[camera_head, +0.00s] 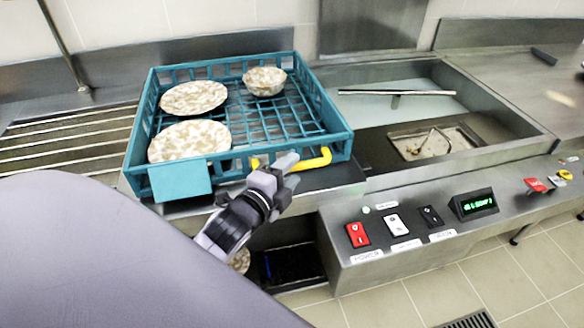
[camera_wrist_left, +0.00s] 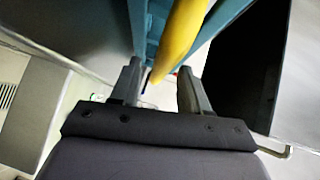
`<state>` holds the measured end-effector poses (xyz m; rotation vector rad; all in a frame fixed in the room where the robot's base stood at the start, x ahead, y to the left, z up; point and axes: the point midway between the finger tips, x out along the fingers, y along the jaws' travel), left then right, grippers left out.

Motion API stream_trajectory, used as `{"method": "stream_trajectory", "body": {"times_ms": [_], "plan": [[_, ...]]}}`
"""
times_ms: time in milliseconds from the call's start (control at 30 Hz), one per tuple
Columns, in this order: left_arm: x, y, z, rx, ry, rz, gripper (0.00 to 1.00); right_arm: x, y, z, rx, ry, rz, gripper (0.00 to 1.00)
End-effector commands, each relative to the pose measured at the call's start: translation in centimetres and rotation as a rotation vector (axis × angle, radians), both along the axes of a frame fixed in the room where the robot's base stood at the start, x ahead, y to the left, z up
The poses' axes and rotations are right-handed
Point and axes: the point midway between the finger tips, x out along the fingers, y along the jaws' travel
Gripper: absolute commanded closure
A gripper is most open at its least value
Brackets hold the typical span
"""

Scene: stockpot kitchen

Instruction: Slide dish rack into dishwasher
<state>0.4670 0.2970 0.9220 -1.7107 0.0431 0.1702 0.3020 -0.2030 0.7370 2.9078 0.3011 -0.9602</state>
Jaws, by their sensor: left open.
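The teal dish rack (camera_head: 339,143) sits on the steel counter at left centre of the head view. It holds two speckled plates (camera_head: 190,141) and a speckled bowl (camera_head: 265,81). A yellow handle (camera_head: 316,162) is on its near side. My left gripper (camera_head: 279,168) is at this handle, with its fingers apart. In the left wrist view the yellow handle (camera_wrist_left: 181,38) reaches down between the open fingers (camera_wrist_left: 160,72); I cannot tell whether they touch it. The dishwasher appears to be the steel unit with an open basin (camera_head: 500,107) right of the rack. My right gripper is out of view.
A control panel (camera_head: 440,222) with switches and a green display runs along the unit's front. A bar (camera_head: 396,93) lies across the basin, and a tray (camera_head: 433,141) is inside it. A ribbed steel drainboard (camera_head: 65,145) is left of the rack.

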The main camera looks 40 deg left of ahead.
Motion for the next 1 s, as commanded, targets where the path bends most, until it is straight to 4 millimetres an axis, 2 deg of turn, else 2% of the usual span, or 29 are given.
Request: {"method": "stream_trajectory", "body": {"times_ms": [133, 467, 600, 867, 1000], "plan": [[0.9, 0.0, -0.1, 0.000, 0.000, -0.001, 0.55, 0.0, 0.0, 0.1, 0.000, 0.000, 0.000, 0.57], [1.1, 0.0, -0.1, -0.001, 0.000, -0.001, 0.55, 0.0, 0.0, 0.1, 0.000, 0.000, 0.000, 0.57], [1.1, 0.0, -0.1, -0.001, 0.000, -0.001, 1.00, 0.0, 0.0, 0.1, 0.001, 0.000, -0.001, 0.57], [1.3, -0.1, -0.2, -0.002, 0.000, -0.001, 1.00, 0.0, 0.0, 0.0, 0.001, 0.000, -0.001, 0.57], [2.4, -0.5, -0.2, -0.002, -0.002, -0.001, 1.00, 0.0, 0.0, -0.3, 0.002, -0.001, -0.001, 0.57]]}}
